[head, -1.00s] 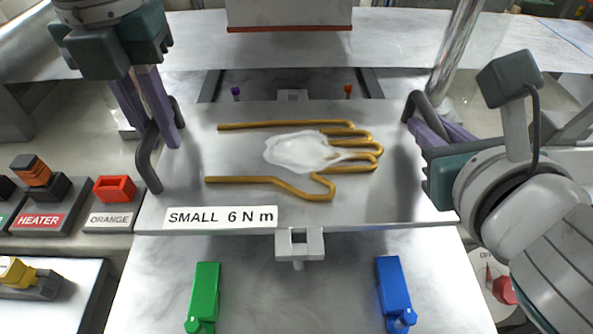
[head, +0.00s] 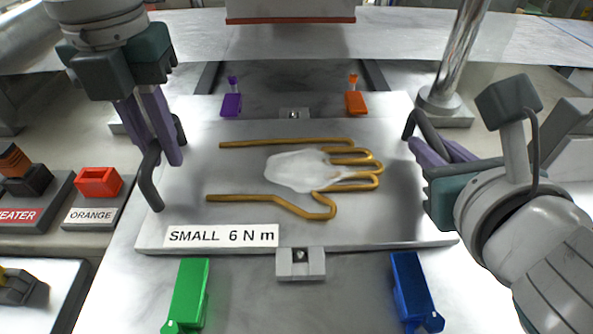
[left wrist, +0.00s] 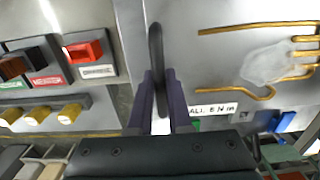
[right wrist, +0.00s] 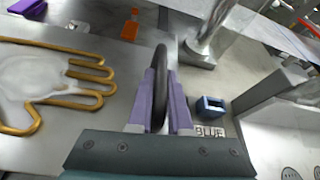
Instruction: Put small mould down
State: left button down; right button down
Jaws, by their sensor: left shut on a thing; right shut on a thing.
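The small mould (head: 390,215) is a flat grey metal plate with a brass hand-shaped outline, a whitish translucent film inside it and a label reading "SMALL 6 N m". It has a dark handle at each side. My left gripper (head: 160,150) is shut on the left handle (left wrist: 156,60). My right gripper (head: 425,150) is shut on the right handle (right wrist: 160,85). The plate looks level in the head view, between the coloured clamps. Whether its underside touches the bed below cannot be told.
Green (head: 188,290) and blue (head: 410,285) clamps stand in front of the plate; purple (head: 231,104) and orange (head: 356,102) clamps stand behind it. A metal post (head: 455,60) rises at back right. Labelled holders, including a red one (head: 98,182), lie at left.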

pick_arm(q)
jog(key=c, duration=0.8)
grip_release()
jog(key=shift+f, duration=0.1)
jog(key=shift+c, duration=0.2)
pick_arm(e)
jog(key=c, duration=0.8)
grip_release()
jog(key=shift+f, duration=0.1)
jog(key=shift+c, duration=0.2)
jog(key=v, duration=1.2)
pick_arm(q)
notch_tip(320, 180, up, 12)
